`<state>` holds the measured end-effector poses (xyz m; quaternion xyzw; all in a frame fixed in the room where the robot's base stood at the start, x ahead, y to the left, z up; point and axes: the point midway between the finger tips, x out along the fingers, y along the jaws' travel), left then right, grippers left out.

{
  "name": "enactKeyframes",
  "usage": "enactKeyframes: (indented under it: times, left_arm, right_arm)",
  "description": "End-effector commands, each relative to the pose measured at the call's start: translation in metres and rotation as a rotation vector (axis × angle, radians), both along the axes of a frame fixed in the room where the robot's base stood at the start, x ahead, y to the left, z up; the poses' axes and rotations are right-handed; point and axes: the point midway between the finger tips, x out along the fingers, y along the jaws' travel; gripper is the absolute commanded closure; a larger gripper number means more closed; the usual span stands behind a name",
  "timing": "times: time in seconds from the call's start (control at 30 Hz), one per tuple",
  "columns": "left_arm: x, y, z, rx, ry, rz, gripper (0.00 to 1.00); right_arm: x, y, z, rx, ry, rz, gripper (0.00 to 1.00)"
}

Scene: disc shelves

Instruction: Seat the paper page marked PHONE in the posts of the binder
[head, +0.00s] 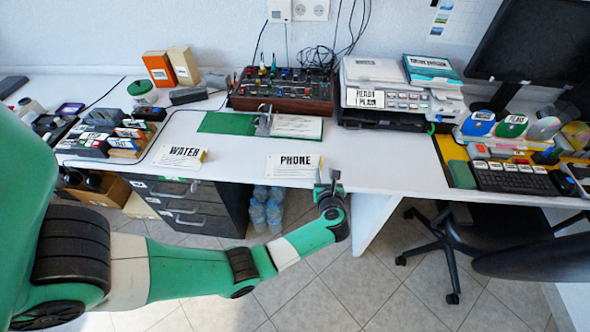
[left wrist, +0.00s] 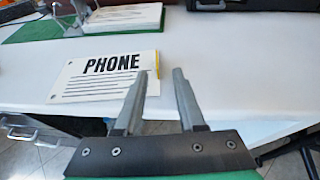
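The white page marked PHONE (head: 291,166) lies flat on the desk near its front edge, with a yellow strip at its right end. It also shows in the left wrist view (left wrist: 105,77). The binder (head: 228,123) lies open behind it, with a green cover, metal posts (head: 264,120) and a stack of white paper on its right side. My left gripper (head: 328,178) is open and empty at the desk's front edge, just right of the PHONE page. In the left wrist view its two fingers (left wrist: 156,85) stand apart, the left one overlapping the page's right end. My right gripper is not seen.
A second page marked WATER (head: 180,156) lies to the left. A brown box of electronics (head: 284,92) stands behind the binder and a printer (head: 388,98) stands at the back right. The desk right of the PHONE page is clear.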

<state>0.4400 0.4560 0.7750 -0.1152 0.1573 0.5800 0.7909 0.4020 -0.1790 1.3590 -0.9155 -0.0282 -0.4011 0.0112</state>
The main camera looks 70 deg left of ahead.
Motion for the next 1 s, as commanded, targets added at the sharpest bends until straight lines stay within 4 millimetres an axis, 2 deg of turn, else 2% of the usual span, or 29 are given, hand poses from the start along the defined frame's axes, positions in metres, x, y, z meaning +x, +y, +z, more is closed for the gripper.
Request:
enactKeyframes:
  times: [0.17,0.4,0.5,0.73,0.93,1.0]
  left_arm:
    - [0.001,0.005,-0.002,0.000,0.000,-0.001,0.61]
    - [0.007,0.041,-0.019,0.001,-0.002,0.002,0.61]
    - [0.010,0.050,-0.021,0.000,-0.001,0.000,0.61]
    - [0.011,0.051,-0.018,0.000,0.000,-0.002,0.61]
    - [0.011,0.051,-0.018,0.000,0.001,-0.001,0.97]
    - [0.011,0.051,-0.018,0.000,0.000,-0.001,1.00]
  right_arm:
    - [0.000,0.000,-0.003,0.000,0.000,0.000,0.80]
    - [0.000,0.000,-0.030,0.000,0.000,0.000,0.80]
    - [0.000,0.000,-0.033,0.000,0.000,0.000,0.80]
    - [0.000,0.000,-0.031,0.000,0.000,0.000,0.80]
    - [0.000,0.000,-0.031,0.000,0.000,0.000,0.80]
    - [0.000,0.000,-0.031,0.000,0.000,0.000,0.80]
